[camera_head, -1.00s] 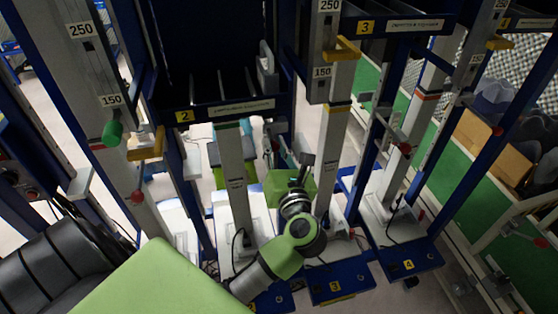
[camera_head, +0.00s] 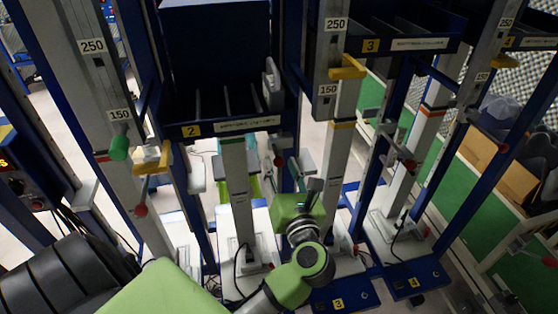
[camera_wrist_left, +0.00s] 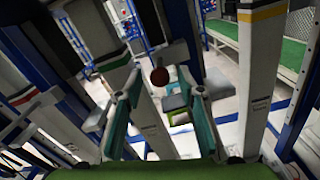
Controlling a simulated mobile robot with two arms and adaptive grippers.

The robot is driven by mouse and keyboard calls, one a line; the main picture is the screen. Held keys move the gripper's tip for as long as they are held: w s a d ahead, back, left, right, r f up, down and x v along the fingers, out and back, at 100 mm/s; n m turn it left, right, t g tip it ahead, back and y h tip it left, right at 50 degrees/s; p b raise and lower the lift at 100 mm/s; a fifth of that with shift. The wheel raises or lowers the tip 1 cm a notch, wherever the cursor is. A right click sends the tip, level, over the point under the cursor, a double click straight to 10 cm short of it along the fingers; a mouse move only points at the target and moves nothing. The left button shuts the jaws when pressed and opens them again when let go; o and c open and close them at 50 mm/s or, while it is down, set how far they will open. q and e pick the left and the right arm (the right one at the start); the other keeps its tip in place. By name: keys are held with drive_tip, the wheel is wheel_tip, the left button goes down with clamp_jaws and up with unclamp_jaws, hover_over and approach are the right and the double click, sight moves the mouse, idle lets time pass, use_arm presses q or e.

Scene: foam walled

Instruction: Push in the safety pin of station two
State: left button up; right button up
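Station two is the blue shelf unit with the yellow "2" label (camera_head: 190,130). A red ball knob (camera_head: 279,160) shows below its right part, beside a grey post; it looks like a pin's end. In the left wrist view a red ball knob (camera_wrist_left: 160,76) appears between the fingertips in the picture, in front of the gripper. My left gripper (camera_head: 299,178) is close to the right of the knob in the head view. In the left wrist view its two teal-padded fingers (camera_wrist_left: 167,86) stand apart with nothing between them. I see no contact. My right gripper is out of view.
A grey post with a green knob (camera_head: 120,148) and a lower red knob (camera_head: 141,210) stands at left. Yellow handles (camera_head: 348,68) jut from the posts. The station three post (camera_head: 337,150) stands close right of my gripper. Blue foot plates (camera_head: 340,297) lie below.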

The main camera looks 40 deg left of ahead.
use_arm(q)
drive_tip(key=v, duration=0.9)
drive_tip(key=shift+s+d, duration=0.1)
